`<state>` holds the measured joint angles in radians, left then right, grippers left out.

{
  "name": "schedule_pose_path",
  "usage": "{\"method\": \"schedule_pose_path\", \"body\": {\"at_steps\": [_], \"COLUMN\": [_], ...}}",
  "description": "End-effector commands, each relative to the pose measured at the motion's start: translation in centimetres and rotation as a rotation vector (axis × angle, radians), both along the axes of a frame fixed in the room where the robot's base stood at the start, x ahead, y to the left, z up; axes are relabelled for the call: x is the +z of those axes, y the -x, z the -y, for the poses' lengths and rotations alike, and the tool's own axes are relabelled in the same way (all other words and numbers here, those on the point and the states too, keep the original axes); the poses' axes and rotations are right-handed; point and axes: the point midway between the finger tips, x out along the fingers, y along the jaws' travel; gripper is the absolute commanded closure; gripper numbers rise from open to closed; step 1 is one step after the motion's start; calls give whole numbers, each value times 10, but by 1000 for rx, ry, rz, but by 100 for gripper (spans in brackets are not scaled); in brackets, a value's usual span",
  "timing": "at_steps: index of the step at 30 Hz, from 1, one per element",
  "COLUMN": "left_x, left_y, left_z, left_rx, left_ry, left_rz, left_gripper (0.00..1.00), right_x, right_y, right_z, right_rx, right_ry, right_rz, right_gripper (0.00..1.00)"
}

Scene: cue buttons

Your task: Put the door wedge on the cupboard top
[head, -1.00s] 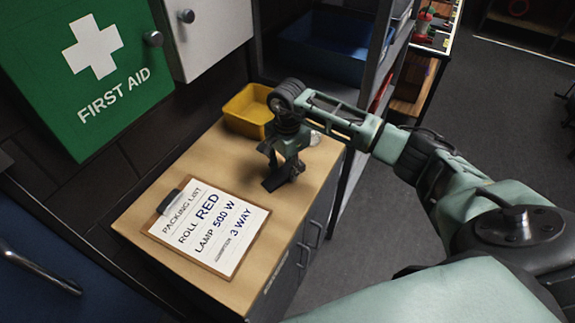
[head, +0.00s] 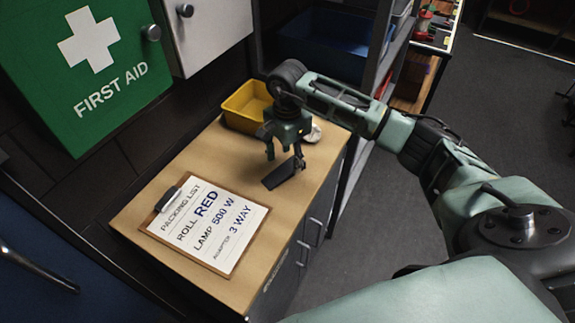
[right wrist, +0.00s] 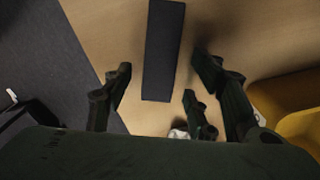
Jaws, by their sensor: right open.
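The door wedge (head: 279,175) is a dark, narrow block lying on the wooden cupboard top (head: 185,165), between the packing-list clipboard and the yellow bin. In the right wrist view the wedge (right wrist: 163,50) lies lengthwise over the pale wood, beyond the fingers. My right gripper (head: 285,156) is open just above the wedge, fingers pointing down and apart. One finger overlaps the wedge's right end in the head view; I cannot tell whether they touch. My left gripper is out of view.
The clipboard (head: 207,225) lies at the near end of the cupboard top. The yellow bin (head: 246,108) and a small whitish item (head: 314,133) are at the far end. A first-aid cabinet (head: 85,80) hangs at left; shelving (head: 370,110) stands behind.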

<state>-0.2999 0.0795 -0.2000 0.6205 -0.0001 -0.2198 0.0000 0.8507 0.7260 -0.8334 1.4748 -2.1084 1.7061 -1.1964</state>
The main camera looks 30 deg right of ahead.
Motion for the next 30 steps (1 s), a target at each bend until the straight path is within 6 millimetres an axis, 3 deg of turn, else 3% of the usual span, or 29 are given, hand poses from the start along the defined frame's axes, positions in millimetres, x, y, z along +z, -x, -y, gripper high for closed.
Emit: {"method": "schedule_pose_path", "body": {"at_steps": [3,12,18,30], "left_x": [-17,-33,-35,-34], "left_y": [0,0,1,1], "left_z": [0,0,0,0], "left_rx": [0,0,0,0], "left_ry": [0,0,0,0], "left_rz": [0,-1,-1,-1], "left_gripper": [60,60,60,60], "right_x": [25,78,89,89], "right_y": [-2,-1,0,0], "right_z": [1,0,0,0], "right_rx": [0,-1,-1,-1], "right_ry": [1,1,1,1], "right_rz": [8,3,0,0], "right_gripper": [47,47,47,47]}}
